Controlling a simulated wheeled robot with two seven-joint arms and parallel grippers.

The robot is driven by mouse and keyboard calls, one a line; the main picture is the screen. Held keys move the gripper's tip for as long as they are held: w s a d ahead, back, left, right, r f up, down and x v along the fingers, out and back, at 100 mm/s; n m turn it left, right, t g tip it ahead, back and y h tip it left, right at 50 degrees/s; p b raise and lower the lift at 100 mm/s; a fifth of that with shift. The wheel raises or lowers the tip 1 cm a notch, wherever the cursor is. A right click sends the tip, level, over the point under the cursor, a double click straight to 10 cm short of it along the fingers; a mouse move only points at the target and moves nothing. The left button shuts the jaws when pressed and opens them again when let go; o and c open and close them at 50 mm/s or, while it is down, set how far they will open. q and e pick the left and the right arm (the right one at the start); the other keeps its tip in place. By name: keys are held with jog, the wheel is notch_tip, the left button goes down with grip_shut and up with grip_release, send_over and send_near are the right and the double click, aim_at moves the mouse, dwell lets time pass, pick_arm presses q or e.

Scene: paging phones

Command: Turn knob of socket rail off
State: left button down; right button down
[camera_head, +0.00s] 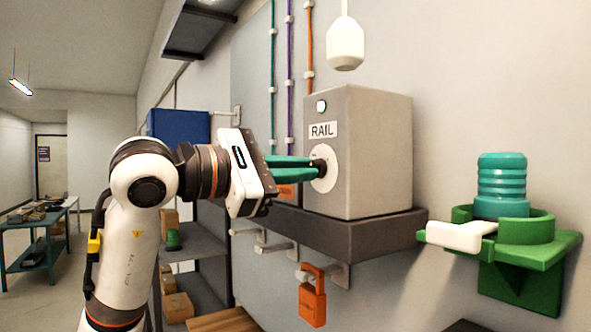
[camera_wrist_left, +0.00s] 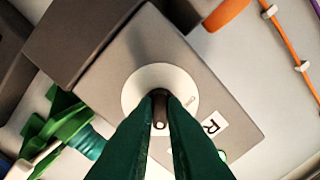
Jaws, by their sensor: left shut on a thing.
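The socket rail box (camera_head: 372,150) is a grey box with a RAIL label and a lit green lamp on its front. It sits on a dark shelf on the wall. Its knob (camera_head: 319,165) is dark, on a round white dial (camera_head: 325,180). My left gripper (camera_head: 312,167) reaches in from the left with green fingers shut on the knob. In the left wrist view, the fingertips (camera_wrist_left: 160,108) hold the knob (camera_wrist_left: 159,115) from both sides, in front of the white dial (camera_wrist_left: 138,85). The dial's markings are too small or covered to read. My right gripper is not in view.
An orange padlock (camera_head: 312,302) hangs below the dark shelf (camera_head: 370,235). A green wall holder (camera_head: 525,255) with a teal ribbed object (camera_head: 501,185) stands to the right. A white lamp-like object (camera_head: 345,45) hangs above the box. Shelves (camera_head: 195,245) stand behind my left arm.

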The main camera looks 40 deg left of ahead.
pick_arm(q)
jog(key=shift+n, duration=0.3)
jog(key=shift+n+b, duration=1.3)
jog(key=shift+n, duration=7.3)
jog(key=c, duration=1.5)
grip_release()
jog(key=shift+s, duration=0.1)
